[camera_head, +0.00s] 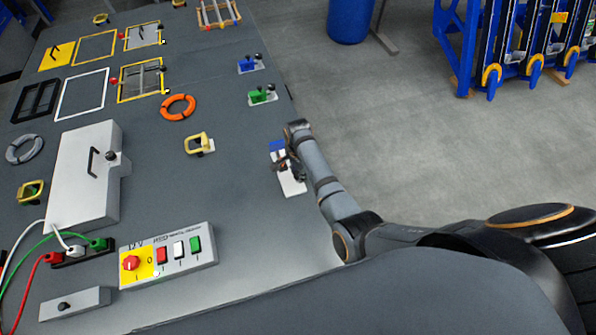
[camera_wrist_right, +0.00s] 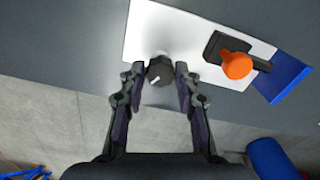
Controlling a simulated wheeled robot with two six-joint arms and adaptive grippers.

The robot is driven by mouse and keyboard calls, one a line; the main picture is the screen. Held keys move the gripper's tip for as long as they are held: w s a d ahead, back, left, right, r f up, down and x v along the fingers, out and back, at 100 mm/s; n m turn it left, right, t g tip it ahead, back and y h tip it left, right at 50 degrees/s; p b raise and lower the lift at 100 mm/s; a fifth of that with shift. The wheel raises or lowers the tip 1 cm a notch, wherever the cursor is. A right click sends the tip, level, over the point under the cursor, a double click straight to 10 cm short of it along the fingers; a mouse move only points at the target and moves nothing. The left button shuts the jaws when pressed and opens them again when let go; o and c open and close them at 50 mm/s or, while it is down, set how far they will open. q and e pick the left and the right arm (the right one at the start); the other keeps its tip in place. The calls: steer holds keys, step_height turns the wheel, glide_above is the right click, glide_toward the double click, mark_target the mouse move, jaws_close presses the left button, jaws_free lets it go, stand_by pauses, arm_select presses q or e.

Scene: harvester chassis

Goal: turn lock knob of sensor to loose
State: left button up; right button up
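The sensor is a white plate (camera_head: 292,184) with a blue end (camera_head: 277,146), lying near the right edge of the grey table. In the right wrist view its white plate (camera_wrist_right: 190,30) carries a black round knob (camera_wrist_right: 158,72) with a white mark, and a black part with an orange cap (camera_wrist_right: 236,65). My right gripper (camera_wrist_right: 160,74) has one finger on each side of the black knob. Narrow gaps seem to show between knob and fingertips; contact is unclear. In the head view my right arm partly hides the sensor. My left gripper is out of view.
A blue device (camera_head: 250,66) and a green device (camera_head: 262,95) stand farther up the table's right edge. A control panel (camera_head: 168,256) and a grey box (camera_head: 85,180) stand to the left. Table around the sensor is clear, with open floor beyond the edge.

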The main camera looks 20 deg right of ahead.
steer(key=c, duration=0.5)
jaws_close()
steer(key=shift+n, duration=1.5)
steer(key=n, duration=0.4)
steer(key=shift+n, duration=0.3)
steer(key=n, duration=0.4)
steer(key=shift+n, duration=0.3)
steer(key=n, duration=0.6)
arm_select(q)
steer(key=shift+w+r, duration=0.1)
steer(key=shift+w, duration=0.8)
arm_select(e)
steer(key=n, duration=0.5)
steer(key=shift+n, duration=0.3)
